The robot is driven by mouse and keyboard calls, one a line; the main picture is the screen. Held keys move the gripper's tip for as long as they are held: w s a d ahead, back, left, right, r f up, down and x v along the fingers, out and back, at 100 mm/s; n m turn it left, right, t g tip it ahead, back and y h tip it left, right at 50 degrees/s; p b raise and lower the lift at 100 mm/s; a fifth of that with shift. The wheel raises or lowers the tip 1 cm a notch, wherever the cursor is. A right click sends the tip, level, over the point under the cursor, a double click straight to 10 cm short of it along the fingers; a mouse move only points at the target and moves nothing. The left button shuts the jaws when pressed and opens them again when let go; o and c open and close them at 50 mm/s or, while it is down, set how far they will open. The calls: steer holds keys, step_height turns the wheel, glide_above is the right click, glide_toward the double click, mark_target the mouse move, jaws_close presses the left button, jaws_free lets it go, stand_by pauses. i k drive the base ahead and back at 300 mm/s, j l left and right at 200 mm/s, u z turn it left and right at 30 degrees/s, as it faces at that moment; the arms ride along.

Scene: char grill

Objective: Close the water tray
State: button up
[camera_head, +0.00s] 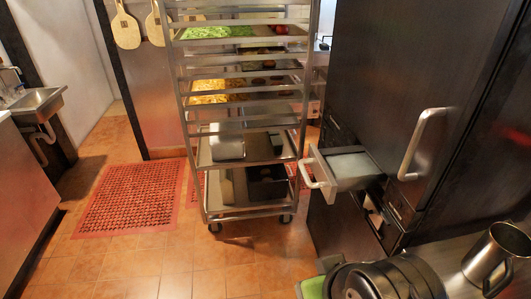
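The water tray (352,170) is a metal drawer sticking out to the left from the dark cabinet (400,75) in the right half of the head view. It is clearly pulled out, with its front panel standing away from the cabinet face. Its pale curved handle (317,172) points left, towards the rack. My gripper is not visible in this view, so I cannot see where it is relative to the tray.
A wheeled metal rack (203,160) with food trays stands just left of the drawer. A large door handle (421,143) juts from the cabinet. A metal mug (491,262) stands lower right. Tiled floor (150,262) is free at lower left, beside a red mat (130,197).

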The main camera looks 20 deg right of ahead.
mark_target(335, 170)
steer(key=i+u, duration=0.1)
steer(key=u, duration=0.35)
steer(key=j+u, duration=0.1)
steer(key=u, duration=0.35)
steer(key=i+u, duration=0.15)
steer(key=u, duration=0.3)
steer(key=i+u, duration=0.1)
steer(key=u, duration=0.35)
